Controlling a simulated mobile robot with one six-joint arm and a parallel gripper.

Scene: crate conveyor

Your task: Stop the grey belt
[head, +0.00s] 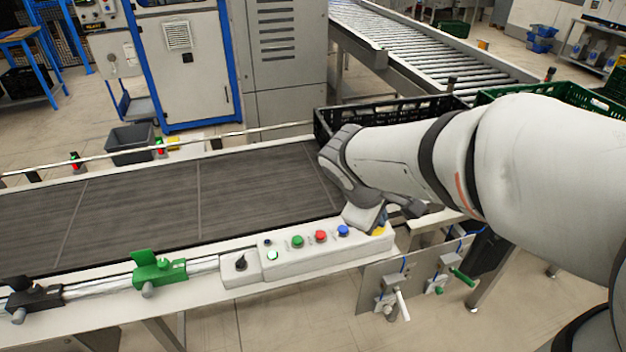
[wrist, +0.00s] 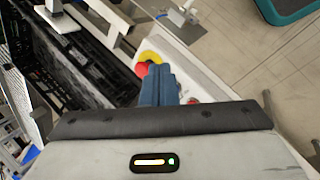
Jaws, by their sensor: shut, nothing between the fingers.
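The grey belt (head: 140,205) runs along the left and middle of the head view, with a black crate (head: 330,125) at its right end. In the wrist view, a red knob on a yellow ring (wrist: 148,60) lies just beyond my shut, empty gripper (wrist: 157,72). Contact cannot be told.
A green clamp (head: 158,270) and a black clamp (head: 32,298) sit on the near rail. Valve handles (head: 402,303) hang below the box's right end. A green crate (head: 575,95) and a roller conveyor (head: 430,50) are behind my arm. The floor in front is clear.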

